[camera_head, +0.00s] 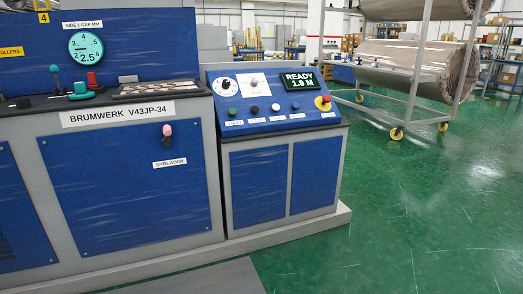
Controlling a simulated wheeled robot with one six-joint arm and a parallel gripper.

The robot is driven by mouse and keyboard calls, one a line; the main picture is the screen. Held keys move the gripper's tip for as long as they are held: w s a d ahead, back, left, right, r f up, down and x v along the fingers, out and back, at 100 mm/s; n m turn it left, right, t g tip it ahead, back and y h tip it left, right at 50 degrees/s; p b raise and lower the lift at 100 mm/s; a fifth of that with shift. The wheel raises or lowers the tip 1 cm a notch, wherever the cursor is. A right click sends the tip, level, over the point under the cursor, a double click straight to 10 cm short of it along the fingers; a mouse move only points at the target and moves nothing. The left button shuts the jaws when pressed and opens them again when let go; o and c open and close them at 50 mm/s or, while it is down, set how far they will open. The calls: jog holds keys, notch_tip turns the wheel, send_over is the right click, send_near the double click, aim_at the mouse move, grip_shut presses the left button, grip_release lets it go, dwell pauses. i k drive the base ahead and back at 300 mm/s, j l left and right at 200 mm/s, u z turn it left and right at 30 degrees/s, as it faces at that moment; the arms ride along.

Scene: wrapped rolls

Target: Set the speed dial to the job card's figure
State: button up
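The blue slanted control console (244,116) stands right of the big machine. At its upper left is a round white dial (226,84) with a dark knob; its scale marks are too small to read. Right of it is a white square plate (255,81) with a small knob-like part. I cannot tell from lettering which is the speed dial. A dark display (299,81) reads "READY 1.9 M" in green. I cannot make out a job card with a readable figure. My gripper is not in view.
Several push buttons (254,109) line the console's lower part, with a red emergency stop (325,99) at right. A round gauge (86,48) reads 2.5. A low grey plinth (300,229) edges the machines. A wheeled roll rack (412,90) stands behind right. Green floor (430,220) is clear at right.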

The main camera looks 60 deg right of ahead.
aim_at(226, 83)
jog(key=z, duration=2.05)
